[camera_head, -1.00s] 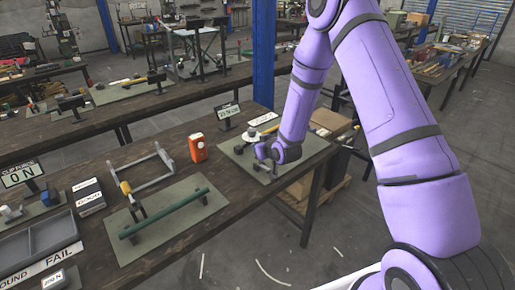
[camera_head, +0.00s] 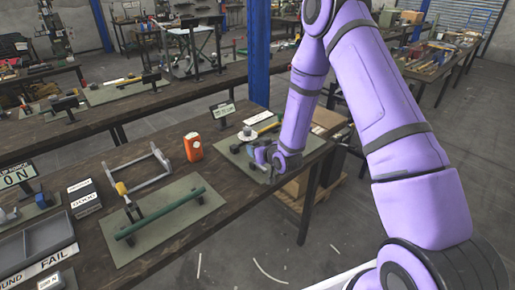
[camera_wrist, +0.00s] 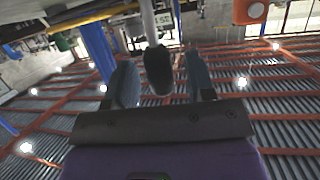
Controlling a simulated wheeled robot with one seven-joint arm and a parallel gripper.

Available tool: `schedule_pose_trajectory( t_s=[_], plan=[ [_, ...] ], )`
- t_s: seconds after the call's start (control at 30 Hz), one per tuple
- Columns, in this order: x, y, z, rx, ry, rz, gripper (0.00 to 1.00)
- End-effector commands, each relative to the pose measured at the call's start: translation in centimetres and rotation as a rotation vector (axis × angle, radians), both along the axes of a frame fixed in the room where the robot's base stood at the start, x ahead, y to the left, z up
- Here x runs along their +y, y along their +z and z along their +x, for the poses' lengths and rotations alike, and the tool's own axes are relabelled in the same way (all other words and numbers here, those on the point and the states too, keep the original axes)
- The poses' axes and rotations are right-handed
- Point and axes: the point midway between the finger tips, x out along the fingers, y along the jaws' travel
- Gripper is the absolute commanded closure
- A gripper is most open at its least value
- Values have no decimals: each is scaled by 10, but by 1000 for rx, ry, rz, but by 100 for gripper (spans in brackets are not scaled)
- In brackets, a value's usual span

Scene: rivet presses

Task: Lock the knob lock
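My gripper (camera_wrist: 160,82) is open in the wrist view. Its two dark fingers stand on either side of a dark rounded knob (camera_wrist: 158,70) on the end of a grey rod (camera_wrist: 149,22). Gaps show between the knob and both fingers. In the head view my gripper (camera_head: 262,157) is low over the grey-green mat (camera_head: 228,153) at the right end of the workbench. My wrist and gripper hide most of the device there, so the knob and its lock position cannot be made out in that view.
An orange box (camera_head: 193,146) stands left of the mat, and a small sign (camera_head: 222,110) stands behind it. A grey frame (camera_head: 150,170) and a green bar (camera_head: 160,214) on another mat lie farther left. The bench's right edge is close to my gripper.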

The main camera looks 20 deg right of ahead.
Motion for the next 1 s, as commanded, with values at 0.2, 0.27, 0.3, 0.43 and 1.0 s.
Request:
schedule_pose_trajectory(
  t_s=[0.2, 0.27, 0.3, 0.43, 1.0],
  plan=[
    [0, 1, 1, -2, -1, -1, 48],
    [0, 1, 0, -2, -1, -1, 48],
    [-1, 1, -1, -3, 0, -1, 48],
    [-3, 5, -10, -2, 0, -2, 48],
    [-23, 35, -92, -2, -2, -1, 48]
  ],
)
